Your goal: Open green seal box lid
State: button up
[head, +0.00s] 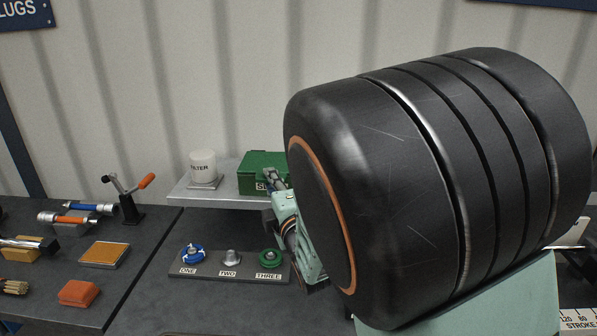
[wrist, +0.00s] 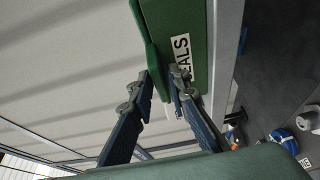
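The green seal box (head: 262,165) stands on the raised grey shelf in the head view, with its lid seemingly shut. In the wrist view the box front (wrist: 204,25) carries a white "SEALS" label, and the lid's edge (wrist: 153,62) runs along its left side. My gripper (wrist: 162,92) has its two fingers apart, one by the lid's edge and one by the labelled front. Whether either finger touches cannot be told. In the head view my gripper (head: 270,178) is at the box's front right, and my dark arm hides part of the box's right side.
A white filter canister (head: 203,167) stands left of the box on the shelf (head: 222,193). Below is a rack (head: 212,270) with couplers labelled ONE, TWO and THREE. Tools and blocks lie on the left bench (head: 60,262). A corrugated wall stands close behind the shelf.

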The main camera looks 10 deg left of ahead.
jog(key=shift+c, duration=0.4)
grip_shut()
jog(key=shift+r, duration=0.1)
